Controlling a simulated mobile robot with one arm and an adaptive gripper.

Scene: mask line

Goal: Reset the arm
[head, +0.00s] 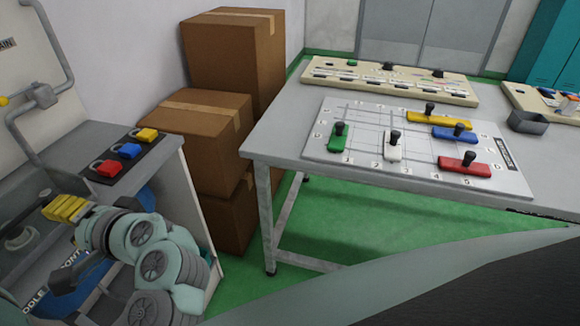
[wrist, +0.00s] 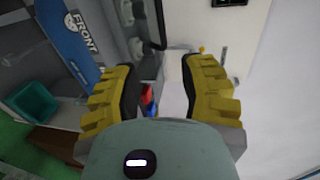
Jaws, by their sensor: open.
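My arm is folded at the lower left of the head view. My gripper (head: 66,208), with yellow ridged fingers, is beside the grey cabinet at the left. In the wrist view my gripper (wrist: 158,78) has its two yellow fingers spread wide apart with nothing between them. It is open and empty. Behind the fingers, the wrist view shows small red (wrist: 148,94) and blue pieces and a blue panel (wrist: 66,40) marked "FRONT".
Red (head: 109,168), blue (head: 128,150) and yellow (head: 147,135) padlock-like pieces lie on the cabinet's black strip. Cardboard boxes (head: 195,125) stand behind. The grey table (head: 275,135) at the right holds a white grid board (head: 320,152) with coloured handled blocks. Green floor (head: 350,215) is clear.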

